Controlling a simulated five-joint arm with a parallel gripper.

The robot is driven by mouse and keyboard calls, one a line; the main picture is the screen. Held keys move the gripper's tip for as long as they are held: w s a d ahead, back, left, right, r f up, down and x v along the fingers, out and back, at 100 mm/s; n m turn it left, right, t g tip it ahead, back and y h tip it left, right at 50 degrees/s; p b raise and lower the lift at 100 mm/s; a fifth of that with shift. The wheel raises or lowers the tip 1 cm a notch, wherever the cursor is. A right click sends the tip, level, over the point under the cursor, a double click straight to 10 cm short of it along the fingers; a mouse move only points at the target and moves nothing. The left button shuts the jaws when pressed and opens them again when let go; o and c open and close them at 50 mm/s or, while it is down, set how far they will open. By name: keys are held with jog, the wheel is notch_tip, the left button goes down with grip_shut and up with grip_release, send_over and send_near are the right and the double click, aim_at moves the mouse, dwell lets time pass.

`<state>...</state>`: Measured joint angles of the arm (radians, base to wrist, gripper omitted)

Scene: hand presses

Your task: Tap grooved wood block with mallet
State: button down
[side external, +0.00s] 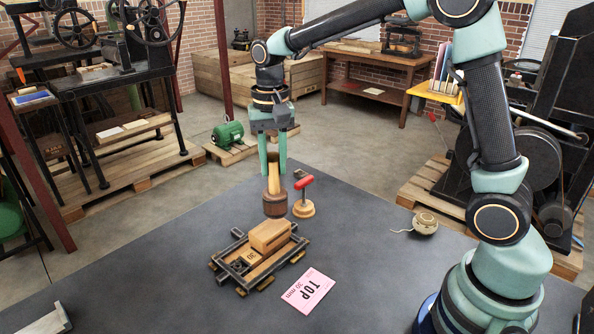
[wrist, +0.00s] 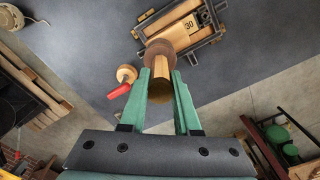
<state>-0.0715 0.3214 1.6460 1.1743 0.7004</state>
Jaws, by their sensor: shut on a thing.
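A wooden mallet hangs head down in my gripper (side external: 274,168); its brown round head (side external: 275,204) is lowest, and its pale handle (side external: 273,180) runs up between the green fingers. In the wrist view, my gripper (wrist: 162,75) is closed around the handle, and the head (wrist: 159,50) is beyond the fingertips. The wood block (side external: 268,235) lies in a dark metal frame (side external: 231,275) on the grey table. It shows beyond the mallet head in the wrist view (wrist: 172,17). The mallet is above and just behind the block; whether they touch is unclear.
A red-handled tool on a round wooden base (side external: 304,205) stands just right of the mallet. A pink card (side external: 307,291) lies right of the frame. A ball of twine (side external: 425,223) sits further right. The table's front left is mostly clear.

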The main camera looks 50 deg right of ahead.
jog(key=shift+a+f, duration=0.15)
jog(key=shift+a, duration=0.85)
jog(key=shift+a+f, duration=0.15)
jog(key=shift+a, duration=0.85)
jog(key=shift+r, duration=0.45)
notch_tip(320, 180, up, 3)
jog(key=shift+f, duration=0.1)
dwell(0.4)
